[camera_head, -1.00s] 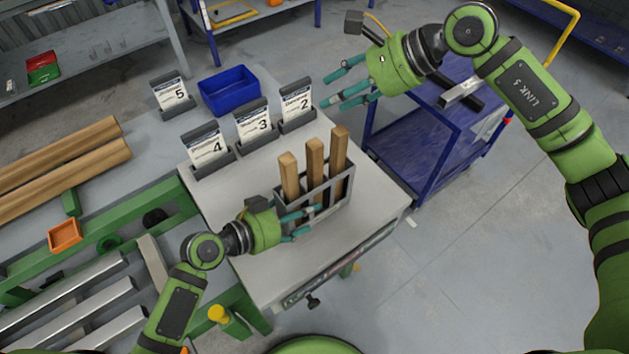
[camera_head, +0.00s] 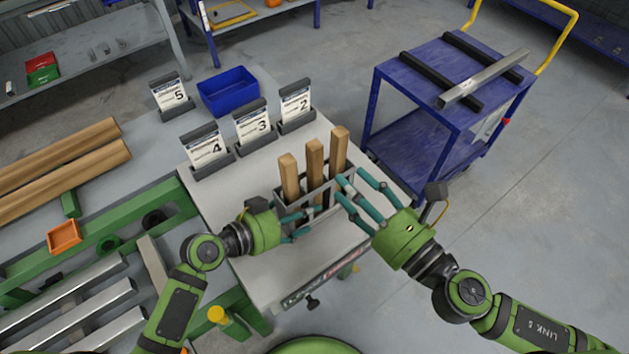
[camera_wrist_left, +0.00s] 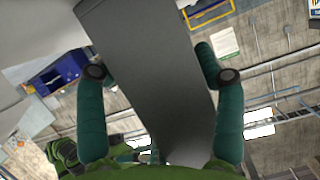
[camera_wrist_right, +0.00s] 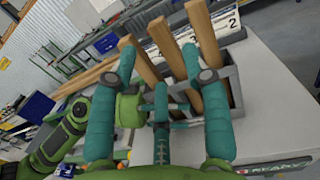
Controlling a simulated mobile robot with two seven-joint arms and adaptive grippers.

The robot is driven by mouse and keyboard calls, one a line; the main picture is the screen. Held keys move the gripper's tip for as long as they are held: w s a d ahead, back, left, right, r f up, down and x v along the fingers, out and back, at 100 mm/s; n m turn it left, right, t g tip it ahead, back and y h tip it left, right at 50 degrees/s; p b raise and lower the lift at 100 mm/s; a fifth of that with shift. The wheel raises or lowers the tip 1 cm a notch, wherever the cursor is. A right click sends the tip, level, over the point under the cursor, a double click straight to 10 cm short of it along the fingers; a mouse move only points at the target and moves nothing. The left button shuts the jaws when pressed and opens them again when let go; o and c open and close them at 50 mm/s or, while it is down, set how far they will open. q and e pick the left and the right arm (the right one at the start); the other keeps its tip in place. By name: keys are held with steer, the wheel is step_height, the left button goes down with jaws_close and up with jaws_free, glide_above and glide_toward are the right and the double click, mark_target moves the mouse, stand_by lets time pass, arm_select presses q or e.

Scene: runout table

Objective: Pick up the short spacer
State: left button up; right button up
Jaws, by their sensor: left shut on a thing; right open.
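Three upright wooden spacers stand in a grey rack (camera_wrist_right: 236,90) on the light table: left (camera_head: 289,178), middle (camera_head: 315,160) and right (camera_head: 339,148). I cannot tell for certain which is the short one. My left gripper (camera_head: 300,222) is at the near left side of the rack. In the left wrist view it is shut on a grey panel (camera_wrist_left: 160,75), which looks like part of the rack. My right gripper (camera_head: 352,183) is open and empty at the rack's right side, fingers toward the spacers. In the right wrist view the spacers show just beyond its fingers (camera_wrist_right: 158,68).
Number cards 2 (camera_head: 296,102), 3 (camera_head: 254,122), 4 (camera_head: 207,148) and 5 (camera_head: 170,92) stand behind the rack. A blue bin (camera_head: 229,91) is at the back. A blue trolley (camera_head: 440,75) carrying a metal bar (camera_head: 485,78) stands at the right.

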mark_target(316, 161)
steer(key=shift+m+t+h, duration=0.3)
steer(key=shift+m+h, duration=0.3)
steer(key=shift+m, duration=0.1)
steer(key=w+a, duration=0.2)
steer(key=a, duration=0.1)
steer(key=shift+w+a+f, duration=0.1)
steer(key=shift+w+a, duration=0.2)
steer(key=shift+w, duration=0.1)
steer(key=shift+f+x, duration=0.2)
steer(key=shift+x, duration=1.3)
steer(key=shift+f+x, duration=0.15)
steer(key=shift+x, duration=1.35)
steer(key=shift+c, duration=0.4)
jaws_close()
